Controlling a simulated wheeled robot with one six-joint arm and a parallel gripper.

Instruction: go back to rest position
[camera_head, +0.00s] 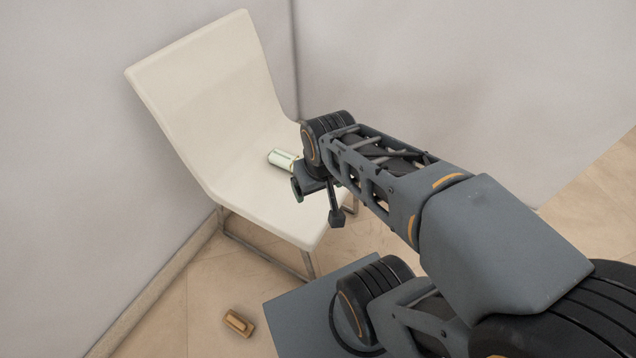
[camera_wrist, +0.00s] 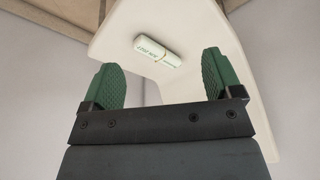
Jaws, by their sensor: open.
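My gripper (camera_wrist: 165,80) is open and empty, with its two green finger pads spread apart in the wrist view. In the head view my gripper (camera_head: 297,188) is over the seat of a white chair (camera_head: 200,90). A small pale cylinder with printed writing (camera_head: 282,159) lies on the chair seat just left of my gripper. In the wrist view the cylinder (camera_wrist: 158,51) lies on its side on the chair (camera_wrist: 190,22), beyond the fingertips and apart from them. The arm hides part of the gripper in the head view.
A small orange-brown object (camera_head: 238,323) lies on the tiled floor (camera_head: 190,290) in front of the chair. Pale walls (camera_head: 450,80) meet in a corner behind the chair. Clear floor shows at the right (camera_head: 590,205).

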